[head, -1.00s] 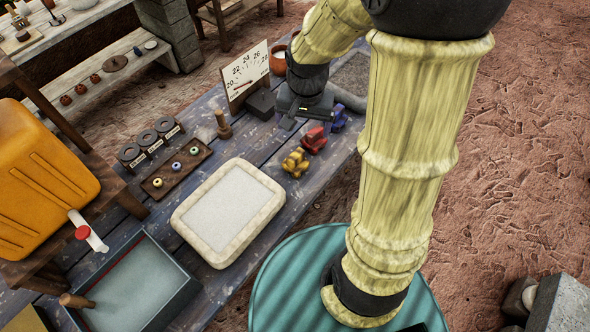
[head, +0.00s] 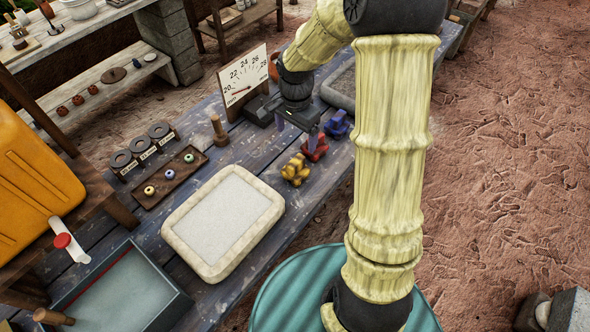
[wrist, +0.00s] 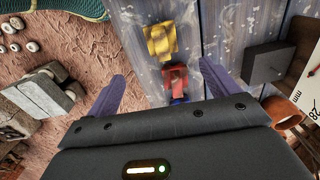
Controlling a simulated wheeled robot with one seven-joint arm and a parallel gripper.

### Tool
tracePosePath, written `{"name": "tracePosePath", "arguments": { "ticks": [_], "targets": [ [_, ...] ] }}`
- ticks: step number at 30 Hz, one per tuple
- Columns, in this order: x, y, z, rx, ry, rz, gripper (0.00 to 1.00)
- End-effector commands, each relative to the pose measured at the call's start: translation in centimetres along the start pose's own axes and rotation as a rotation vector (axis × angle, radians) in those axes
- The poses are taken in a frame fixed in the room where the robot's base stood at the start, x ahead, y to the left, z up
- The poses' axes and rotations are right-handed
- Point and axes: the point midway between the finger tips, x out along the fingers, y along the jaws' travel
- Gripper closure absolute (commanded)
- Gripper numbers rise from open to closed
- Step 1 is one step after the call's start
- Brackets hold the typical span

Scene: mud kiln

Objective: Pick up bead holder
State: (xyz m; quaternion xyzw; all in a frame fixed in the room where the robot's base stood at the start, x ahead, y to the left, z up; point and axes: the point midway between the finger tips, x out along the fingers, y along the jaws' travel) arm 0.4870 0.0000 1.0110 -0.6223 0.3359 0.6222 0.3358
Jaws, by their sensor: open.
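Yellow (head: 295,170), red (head: 316,147) and blue (head: 338,124) pieces stand by the table's right edge. A pale-rimmed tray (head: 182,237) lies in front of the bead tray. Dark labelled rings (head: 141,144), a wooden peg (head: 218,132) and a gauge board (head: 246,78) stand nearby.

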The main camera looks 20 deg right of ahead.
Motion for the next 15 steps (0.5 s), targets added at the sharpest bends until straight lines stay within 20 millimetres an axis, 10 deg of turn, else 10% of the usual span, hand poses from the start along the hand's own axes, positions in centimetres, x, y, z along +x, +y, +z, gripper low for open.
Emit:
{"name": "tracePosePath", "arguments": {
  "ticks": [15],
  "targets": [
    [8.8,0.1,0.0,-0.001,-0.002,0.002,0.13]
  ]
}}
